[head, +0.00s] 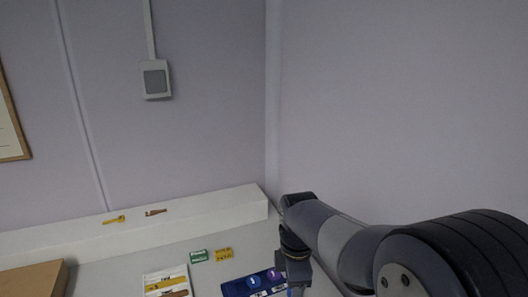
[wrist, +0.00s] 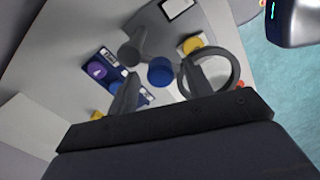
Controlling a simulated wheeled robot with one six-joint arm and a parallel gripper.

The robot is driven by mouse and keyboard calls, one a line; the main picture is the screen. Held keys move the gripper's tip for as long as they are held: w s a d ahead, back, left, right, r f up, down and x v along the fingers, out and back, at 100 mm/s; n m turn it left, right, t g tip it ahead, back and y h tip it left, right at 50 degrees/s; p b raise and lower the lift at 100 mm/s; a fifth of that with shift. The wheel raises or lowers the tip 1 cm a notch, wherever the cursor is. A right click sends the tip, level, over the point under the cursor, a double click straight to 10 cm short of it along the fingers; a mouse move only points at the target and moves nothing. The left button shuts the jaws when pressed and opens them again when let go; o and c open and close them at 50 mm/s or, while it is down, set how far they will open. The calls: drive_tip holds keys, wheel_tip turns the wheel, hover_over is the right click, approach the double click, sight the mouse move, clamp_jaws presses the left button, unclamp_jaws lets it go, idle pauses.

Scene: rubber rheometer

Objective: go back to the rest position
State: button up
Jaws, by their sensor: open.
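My gripper (wrist: 160,82) is open in the wrist view, with its two dark fingers apart and nothing held between them. A round blue piece (wrist: 160,71) shows in the gap, on the surface beyond the fingers. In the head view my arm comes in from the right and its dark wrist end hangs over the bench near the bottom edge. The fingers are not clear there.
A white ledge (head: 190,213) runs along the wall. A brown box (head: 35,279) stands far left.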

drive_tip(key=shift+r, duration=0.1)
wheel_tip(320, 180, up, 11)
wheel_tip(320, 180, down, 11)
drive_tip(key=shift+r, duration=0.1)
drive_tip(key=shift+a+f, duration=0.1)
drive_tip(key=shift+f, duration=0.15)
drive_tip(key=w+a+r+m+b, duration=0.1)
drive_tip(key=w+r+m+b, duration=0.3)
drive_tip(key=m, duration=1.3)
drive_tip(key=shift+w+a+r+b, duration=0.15)
drive_tip(key=shift+w+r+b, duration=0.2)
drive_tip(key=shift+w, duration=0.2)
idle(0.5)
